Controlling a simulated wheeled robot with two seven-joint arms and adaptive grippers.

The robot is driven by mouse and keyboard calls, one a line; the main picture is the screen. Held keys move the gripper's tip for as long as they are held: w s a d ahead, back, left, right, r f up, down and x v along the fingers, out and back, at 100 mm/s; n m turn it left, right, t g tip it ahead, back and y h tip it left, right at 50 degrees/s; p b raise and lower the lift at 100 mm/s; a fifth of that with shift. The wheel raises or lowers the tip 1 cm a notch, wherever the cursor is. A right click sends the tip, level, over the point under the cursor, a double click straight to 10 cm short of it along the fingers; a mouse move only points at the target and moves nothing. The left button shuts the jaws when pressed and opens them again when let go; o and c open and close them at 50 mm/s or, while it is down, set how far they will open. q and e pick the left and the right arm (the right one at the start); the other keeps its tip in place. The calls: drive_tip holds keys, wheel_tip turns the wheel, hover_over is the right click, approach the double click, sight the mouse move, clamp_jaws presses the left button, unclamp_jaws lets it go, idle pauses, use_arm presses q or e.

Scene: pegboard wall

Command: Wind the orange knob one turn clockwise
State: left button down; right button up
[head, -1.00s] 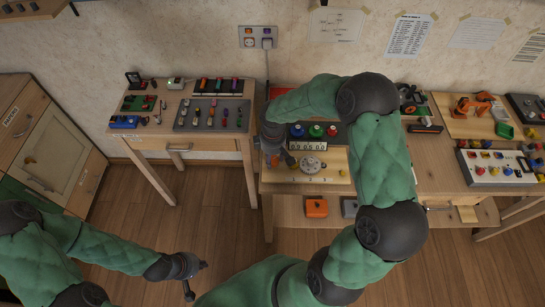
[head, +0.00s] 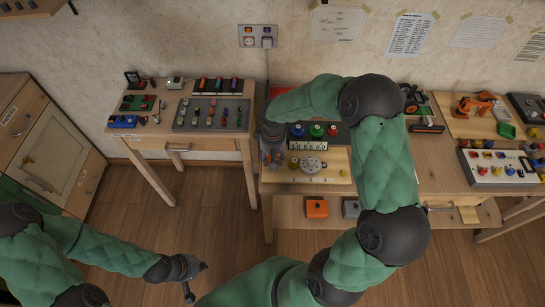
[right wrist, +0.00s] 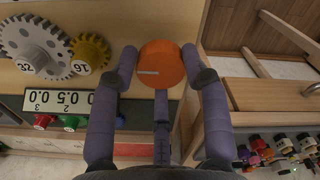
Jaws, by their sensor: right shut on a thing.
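The orange knob (right wrist: 162,62) is a round disc with a pale line on its face, which lies nearly horizontal in the right wrist view. My right gripper (right wrist: 160,68) has one finger on each side of the knob, pressed against its rim. In the head view my right gripper (head: 273,158) is at the left end of the wooden gear board, and the knob is mostly hidden by its fingers. My left gripper (head: 197,279) is open and empty, low over the floor, far from the knob.
A grey gear (head: 313,164) and a small yellow gear (head: 294,162) sit right beside my right gripper. Behind them stands a counter box (head: 308,146) with coloured knobs.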

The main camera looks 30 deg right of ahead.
drive_tip(key=shift+s+a+f, duration=0.1)
drive_tip(key=shift+s+f, duration=0.2)
drive_tip(key=shift+s, duration=0.15)
drive_tip(key=o, duration=1.1)
drive_tip(key=shift+o, duration=0.2)
drive_tip(key=shift+w+r, duration=0.1)
drive_tip(key=shift+r, duration=0.05)
drive_tip(key=shift+w, duration=0.1)
drive_tip(key=shift+r, duration=0.15)
wheel_tip(320, 180, up, 12)
drive_tip(key=shift+f, duration=0.2)
